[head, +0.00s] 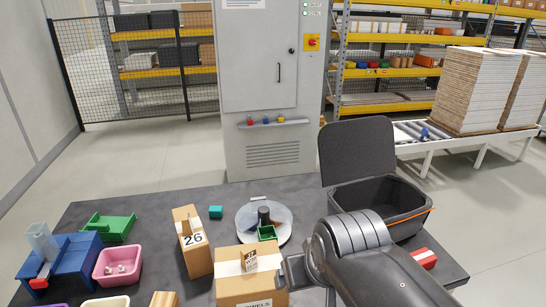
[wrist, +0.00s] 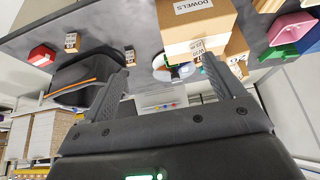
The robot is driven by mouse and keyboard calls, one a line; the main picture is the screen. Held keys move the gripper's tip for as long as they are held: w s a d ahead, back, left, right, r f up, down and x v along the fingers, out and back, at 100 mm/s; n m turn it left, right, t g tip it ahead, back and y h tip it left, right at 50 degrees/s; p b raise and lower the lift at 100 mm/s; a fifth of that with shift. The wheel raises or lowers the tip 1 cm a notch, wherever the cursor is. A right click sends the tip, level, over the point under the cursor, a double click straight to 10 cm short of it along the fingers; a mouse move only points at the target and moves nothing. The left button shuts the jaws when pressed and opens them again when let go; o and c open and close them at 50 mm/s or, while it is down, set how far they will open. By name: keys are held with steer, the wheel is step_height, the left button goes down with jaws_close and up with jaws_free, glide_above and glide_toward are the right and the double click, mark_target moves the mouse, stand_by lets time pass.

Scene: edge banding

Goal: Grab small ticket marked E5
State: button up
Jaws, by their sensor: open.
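No marking that I can read as E5 shows in either view. A small tan ticket-like piece (head: 249,260) with dark print stands at the top of the cardboard DOWELS box (head: 236,292) in the head view; its print is too small to read. In the wrist view a similar small printed piece (wrist: 198,47) shows by the DOWELS box (wrist: 190,22), close to the right finger. Two more small labelled pieces, one at left (wrist: 71,42) and one nearer the middle (wrist: 129,58), lie beyond the fingers. My gripper (wrist: 165,66) is open with nothing between its fingers.
A box marked 26 (head: 193,242) stands left of the DOWELS box. A round turntable (head: 279,215) holds a green piece. An open black bin (head: 385,195) and a red block (head: 424,258) are at right. A pink bin (head: 118,265) and blue device (head: 62,262) are at left.

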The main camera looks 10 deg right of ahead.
steer(key=c, duration=0.6)
steer(key=w+d+f+m+g+h, duration=0.15)
steer(key=w+d+f, duration=0.25)
steer(key=w+d, duration=0.45)
steer(key=w+d+f+m+g, duration=0.1)
steer(key=w+d+f+g, duration=0.3)
steer(key=d, duration=0.7)
steer(key=shift+m+y, duration=0.25)
steer(key=shift+y, duration=0.5)
steer(key=d+f, duration=0.2)
steer(key=d, duration=0.1)
steer(key=w+d+f, duration=0.1)
steer(key=d+f, duration=0.1)
steer(key=d, duration=0.1)
steer(key=d+f, duration=0.2)
steer(key=d, duration=0.1)
steer(key=shift+w+d+f, duration=0.1)
steer(key=shift+w+f, duration=0.25)
steer(key=shift+w, duration=0.05)
steer(key=shift+d+f, duration=0.2)
steer(key=shift+f, duration=0.1)
step_height(320, 180, down, 10)
steer(key=shift+s+d+f, duration=0.1)
steer(key=shift+d+f, duration=0.05)
steer(key=shift+f, duration=0.1)
